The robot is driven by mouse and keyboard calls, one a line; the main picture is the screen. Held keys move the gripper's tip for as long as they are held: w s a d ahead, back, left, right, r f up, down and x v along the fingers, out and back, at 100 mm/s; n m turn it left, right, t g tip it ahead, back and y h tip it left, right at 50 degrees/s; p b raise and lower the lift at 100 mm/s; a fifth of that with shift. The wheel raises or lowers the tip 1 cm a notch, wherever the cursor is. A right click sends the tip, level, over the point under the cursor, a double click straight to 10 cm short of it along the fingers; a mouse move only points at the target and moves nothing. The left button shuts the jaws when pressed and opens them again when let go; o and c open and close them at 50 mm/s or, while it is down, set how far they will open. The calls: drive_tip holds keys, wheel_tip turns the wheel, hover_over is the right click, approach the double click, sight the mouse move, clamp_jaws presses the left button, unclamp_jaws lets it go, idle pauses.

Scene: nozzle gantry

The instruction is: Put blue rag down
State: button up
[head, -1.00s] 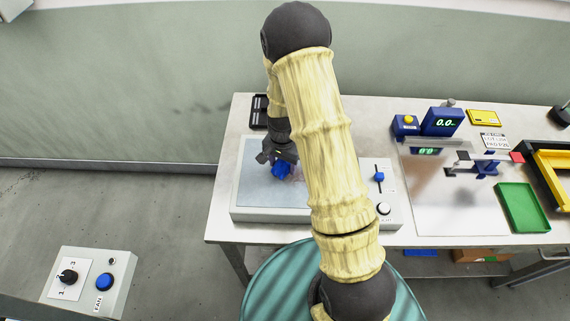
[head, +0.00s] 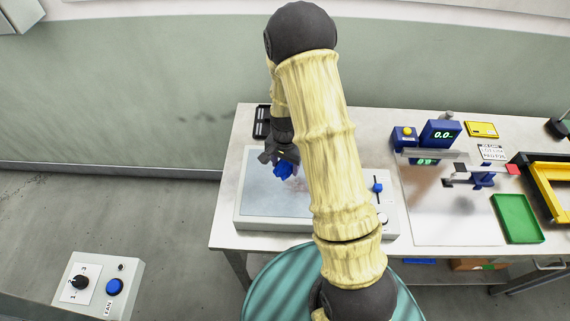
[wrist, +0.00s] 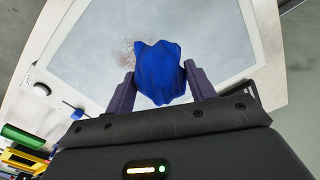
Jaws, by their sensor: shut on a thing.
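The blue rag (head: 284,170) is a crumpled bundle held between the fingers of my gripper (head: 281,158). In the wrist view the rag (wrist: 160,72) sits between the two dark fingers, and my gripper (wrist: 162,88) is shut on it. The rag is over the pale grey panel of a white-framed unit (head: 262,222) on the bench. I cannot tell whether the rag touches the panel. A faint reddish-brown smudge shows on the panel beside the rag in the wrist view. My arm hides part of the unit in the head view.
The unit has a blue slider knob (head: 377,188) at its right. Further right on the bench (head: 375,132) are a blue display box (head: 440,134), a green tray (head: 517,218) and a yellow-edged frame (head: 553,190). A box with a dial and blue button (head: 115,287) is at lower left.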

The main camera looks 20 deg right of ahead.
drive_tip(key=shift+w, duration=0.1)
drive_tip(key=shift+w+b, duration=0.3)
drive_tip(key=shift+b, duration=0.05)
drive_tip(key=w+r+n+b, duration=0.2)
drive_tip(key=w+n+b, duration=0.1)
drive_tip(key=w+n, duration=0.2)
drive_tip(key=shift+w+a+r+b, duration=0.15)
drive_tip(key=shift+w+a+b, duration=0.1)
drive_tip(key=shift+w+b, duration=0.2)
